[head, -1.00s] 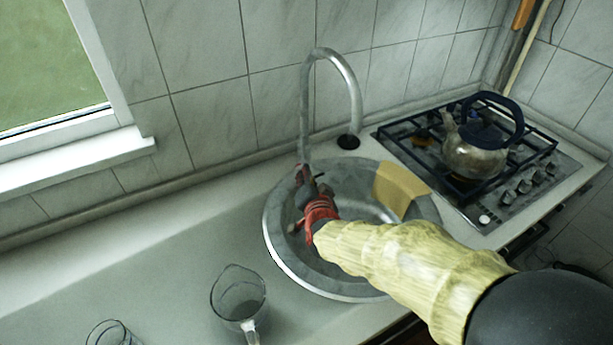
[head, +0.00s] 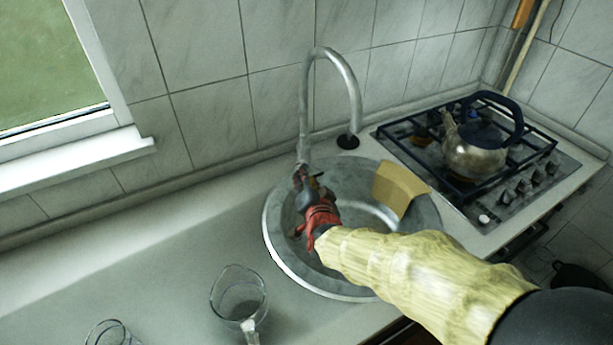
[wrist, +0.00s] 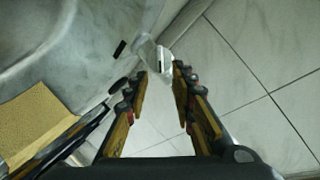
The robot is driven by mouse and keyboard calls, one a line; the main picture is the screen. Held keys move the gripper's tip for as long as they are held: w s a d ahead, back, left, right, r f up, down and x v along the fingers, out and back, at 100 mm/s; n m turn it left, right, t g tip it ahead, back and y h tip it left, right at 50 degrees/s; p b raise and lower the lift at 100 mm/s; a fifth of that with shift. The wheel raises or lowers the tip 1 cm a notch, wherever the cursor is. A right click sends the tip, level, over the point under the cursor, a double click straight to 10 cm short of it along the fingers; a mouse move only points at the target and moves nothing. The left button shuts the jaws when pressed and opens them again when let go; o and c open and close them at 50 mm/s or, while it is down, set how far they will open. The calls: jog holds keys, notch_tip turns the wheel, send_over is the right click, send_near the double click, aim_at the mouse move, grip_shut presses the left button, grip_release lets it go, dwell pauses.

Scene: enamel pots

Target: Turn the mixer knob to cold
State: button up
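The chrome mixer tap (head: 304,110) stands at the back rim of the round sink, with its tall spout curving to the right. My gripper (head: 300,176) is at the tap's base and hides the lower part of it, so the knob cannot be made out in the head view. In the wrist view my gripper (wrist: 161,76) has its two fingers apart. A pale, shiny part of the tap (wrist: 165,58) shows just beyond and between the fingertips. I cannot tell whether a finger touches it, or which way the knob is turned.
The round metal sink (head: 283,262) lies under my arm, with a tan board (head: 400,187) at its right. A kettle (head: 475,153) stands on the stove (head: 507,195). A glass jug (head: 238,297) and a glass (head: 112,333) stand front left. The tiled wall is close behind the tap.

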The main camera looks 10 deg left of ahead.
jog(key=v, duration=1)
jog(key=s+d+r+n+g+p, duration=0.4)
jog(key=s+d+r, duration=0.3)
jog(key=d, duration=0.4)
jog(key=s+d+r+n+g+h+p, duration=0.1)
jog(key=s+d+r+g+h+p, duration=0.2)
jog(key=s+d, duration=1.1)
jog(key=shift+s+r+g+h, duration=0.2)
jog(key=shift+r+g+h, duration=0.4)
jog(key=shift+r+h, duration=0.15)
jog(key=shift+d, duration=0.1)
